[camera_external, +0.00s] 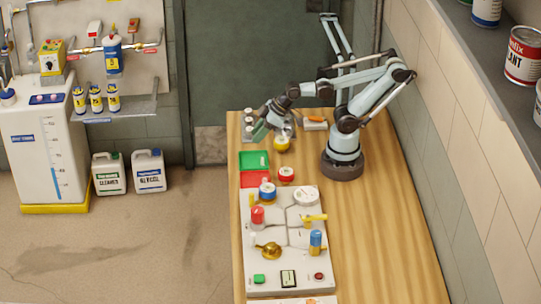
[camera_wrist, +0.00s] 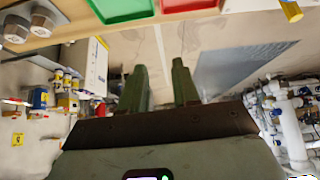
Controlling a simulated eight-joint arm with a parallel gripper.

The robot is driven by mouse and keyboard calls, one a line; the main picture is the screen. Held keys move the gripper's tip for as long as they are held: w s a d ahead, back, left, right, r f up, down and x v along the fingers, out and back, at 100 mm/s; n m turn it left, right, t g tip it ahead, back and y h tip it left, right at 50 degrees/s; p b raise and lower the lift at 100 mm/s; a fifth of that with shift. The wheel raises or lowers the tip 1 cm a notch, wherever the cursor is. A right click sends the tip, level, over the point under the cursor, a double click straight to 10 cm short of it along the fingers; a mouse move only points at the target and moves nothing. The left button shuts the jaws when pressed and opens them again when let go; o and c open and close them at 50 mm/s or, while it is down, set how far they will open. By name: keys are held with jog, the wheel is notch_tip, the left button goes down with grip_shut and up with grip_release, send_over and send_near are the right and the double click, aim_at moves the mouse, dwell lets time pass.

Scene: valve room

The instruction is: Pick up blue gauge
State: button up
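The blue gauge (camera_external: 267,191), a short round piece with a blue body and a pale face, is at the upper left of the white valve panel (camera_external: 290,222) in the external view. I cannot pick it out in the wrist view. My gripper (camera_external: 261,132) is above the far left part of the wooden table, beyond the green tray and well apart from the blue gauge. In the wrist view its two green fingers (camera_wrist: 160,85) stand apart with nothing between them. My gripper is open and empty.
A red gauge (camera_external: 286,174) sits close behind the blue gauge, beside a red tray (camera_external: 253,180). A green tray (camera_external: 254,160) and a yellow gauge (camera_external: 282,144) are farther back. Valves stand up from the panel. The table's right side (camera_external: 375,230) is clear.

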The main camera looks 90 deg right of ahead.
jog(key=shift+s+d+f, duration=0.1)
jog(key=shift+d, duration=0.1)
dwell(0.3)
